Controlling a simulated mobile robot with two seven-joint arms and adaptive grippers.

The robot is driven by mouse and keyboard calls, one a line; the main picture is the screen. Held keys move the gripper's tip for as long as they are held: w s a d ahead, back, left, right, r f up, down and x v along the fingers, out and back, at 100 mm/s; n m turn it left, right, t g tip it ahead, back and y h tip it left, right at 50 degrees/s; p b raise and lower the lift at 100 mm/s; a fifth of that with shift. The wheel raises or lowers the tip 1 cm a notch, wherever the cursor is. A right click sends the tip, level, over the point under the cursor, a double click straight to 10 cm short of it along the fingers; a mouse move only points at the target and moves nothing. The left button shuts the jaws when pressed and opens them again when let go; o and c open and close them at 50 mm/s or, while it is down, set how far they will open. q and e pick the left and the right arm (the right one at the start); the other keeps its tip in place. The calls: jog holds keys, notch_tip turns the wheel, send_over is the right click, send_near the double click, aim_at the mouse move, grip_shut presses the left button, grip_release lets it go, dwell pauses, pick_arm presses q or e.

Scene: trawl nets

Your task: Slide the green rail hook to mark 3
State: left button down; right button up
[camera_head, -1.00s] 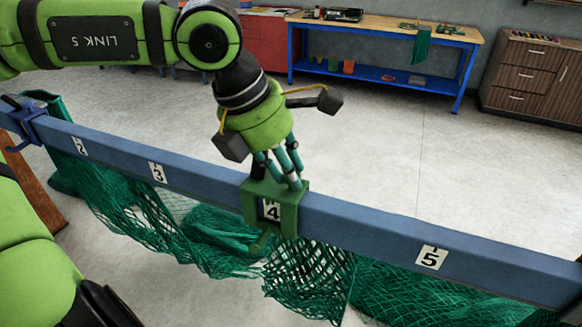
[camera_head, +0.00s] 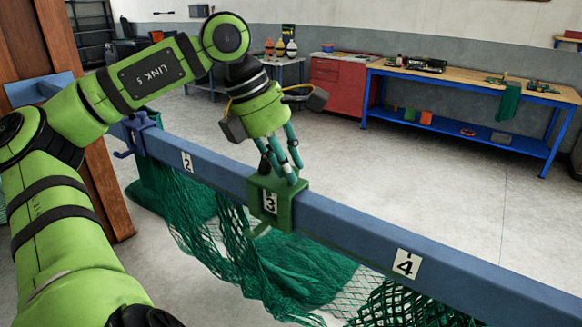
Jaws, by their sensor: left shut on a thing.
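The green rail hook (camera_head: 287,213) sits around the blue rail (camera_head: 345,228) at mark 3 (camera_head: 269,201), whose label shows within the hook's front. My left gripper (camera_head: 284,172) comes down from above and is shut on the top of the hook. Mark 2 (camera_head: 187,161) is to the left on the rail and mark 4 (camera_head: 405,264) to the right. Green net (camera_head: 300,270) hangs below the rail. My right gripper is not in view.
A blue-purple hook (camera_head: 142,132) sits on the rail left of mark 2, near a wooden post (camera_head: 98,150). A blue workbench (camera_head: 460,104) and a red cabinet (camera_head: 338,85) stand well behind. The rail between the green hook and mark 4 is clear.

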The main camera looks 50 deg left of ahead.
pick_arm(q)
jog(key=shift+a+r, duration=0.1)
jog(key=shift+a, duration=0.05)
jog(key=c, duration=1)
grip_release()
jog(key=shift+w+d, duration=0.15)
jog(key=shift+d, duration=0.05)
jog(key=v, duration=1.2)
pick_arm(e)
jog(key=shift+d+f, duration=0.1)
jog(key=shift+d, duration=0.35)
